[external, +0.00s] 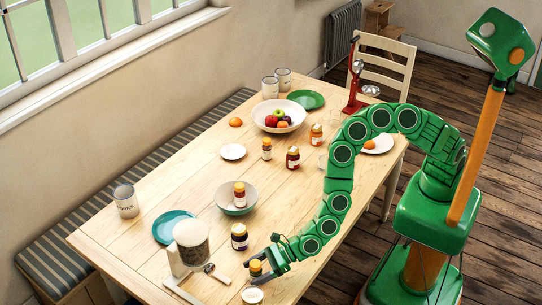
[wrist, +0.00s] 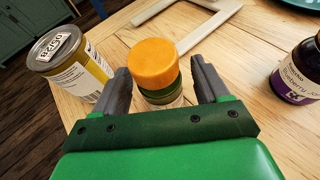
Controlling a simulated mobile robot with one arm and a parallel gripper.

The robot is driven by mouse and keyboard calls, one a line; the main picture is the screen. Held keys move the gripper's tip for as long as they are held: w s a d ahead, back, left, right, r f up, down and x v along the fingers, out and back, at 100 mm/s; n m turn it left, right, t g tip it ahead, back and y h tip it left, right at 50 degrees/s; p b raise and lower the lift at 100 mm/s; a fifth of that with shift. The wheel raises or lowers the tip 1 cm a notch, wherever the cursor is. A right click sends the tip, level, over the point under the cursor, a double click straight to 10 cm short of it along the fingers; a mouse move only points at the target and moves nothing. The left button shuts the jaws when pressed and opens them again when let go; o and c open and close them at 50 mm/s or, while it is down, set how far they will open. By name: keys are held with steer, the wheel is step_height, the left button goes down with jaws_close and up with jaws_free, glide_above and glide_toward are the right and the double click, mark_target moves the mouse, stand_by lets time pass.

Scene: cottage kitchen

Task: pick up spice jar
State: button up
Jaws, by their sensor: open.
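A small spice jar with an orange lid (wrist: 154,67) stands upright on the wooden table, between the two fingers of my gripper (wrist: 158,84) in the wrist view. The fingers are open, one on each side, with a narrow gap visible by the lid. Its lower part is partly hidden by the gripper body.
A yellow-labelled can (wrist: 72,66) stands close on the left in the wrist view. A dark blueberry jar (wrist: 298,72) is on the right. A bowl (external: 237,207) holds another jar.

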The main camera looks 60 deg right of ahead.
steer(key=c, duration=1.1)
steer(key=shift+r, duration=0.1)
steer(key=shift+r, duration=4.9)
